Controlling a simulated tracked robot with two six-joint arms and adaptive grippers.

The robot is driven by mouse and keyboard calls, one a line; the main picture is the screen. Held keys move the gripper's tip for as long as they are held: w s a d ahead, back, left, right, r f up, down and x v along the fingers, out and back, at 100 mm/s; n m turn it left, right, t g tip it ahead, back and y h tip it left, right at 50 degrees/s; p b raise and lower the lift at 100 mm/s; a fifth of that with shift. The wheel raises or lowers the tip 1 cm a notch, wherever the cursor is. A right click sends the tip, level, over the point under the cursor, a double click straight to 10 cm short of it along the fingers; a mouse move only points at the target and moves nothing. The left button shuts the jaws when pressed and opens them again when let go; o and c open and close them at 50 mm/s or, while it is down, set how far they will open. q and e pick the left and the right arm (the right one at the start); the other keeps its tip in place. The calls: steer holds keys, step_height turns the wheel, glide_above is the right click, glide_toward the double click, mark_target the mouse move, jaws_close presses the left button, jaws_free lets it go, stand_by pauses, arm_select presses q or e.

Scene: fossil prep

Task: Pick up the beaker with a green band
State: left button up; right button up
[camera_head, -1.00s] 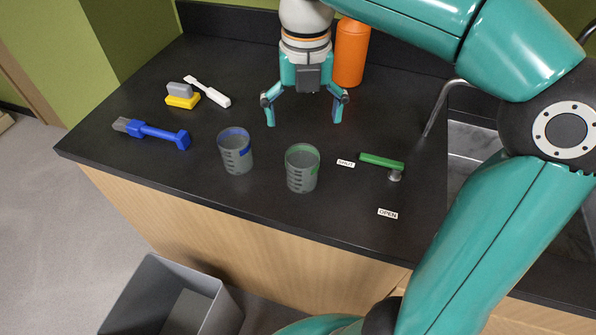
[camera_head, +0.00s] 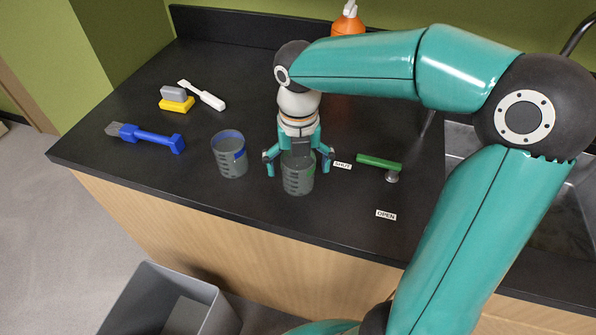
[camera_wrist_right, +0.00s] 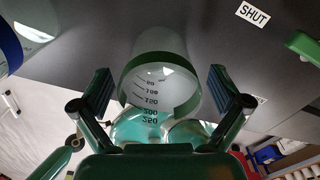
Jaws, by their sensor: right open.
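The beaker with a green band (camera_head: 298,180) stands upright on the dark counter, clear grey with dark graduation marks. Its upper part is hidden behind my right gripper in the head view. My right gripper (camera_head: 298,170) is open, with one finger on each side of the beaker. In the right wrist view the beaker (camera_wrist_right: 160,85) lies between the two spread fingers (camera_wrist_right: 160,92), with gaps on both sides. A beaker with a blue band (camera_head: 229,155) stands to its left; its blue edge (camera_wrist_right: 8,45) shows in the wrist view. My left gripper is not in view.
A green-handled valve (camera_head: 379,162) with SHUT and OPEN labels is to the right, before the sink. A blue brush (camera_head: 146,136), a yellow-and-grey block (camera_head: 176,100) and a white tool (camera_head: 203,95) lie left. An orange bottle (camera_head: 347,26) stands behind. A grey bin (camera_head: 150,290) is below.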

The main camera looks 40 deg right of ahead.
steer(key=shift+f, duration=1.35)
steer(key=c, duration=1)
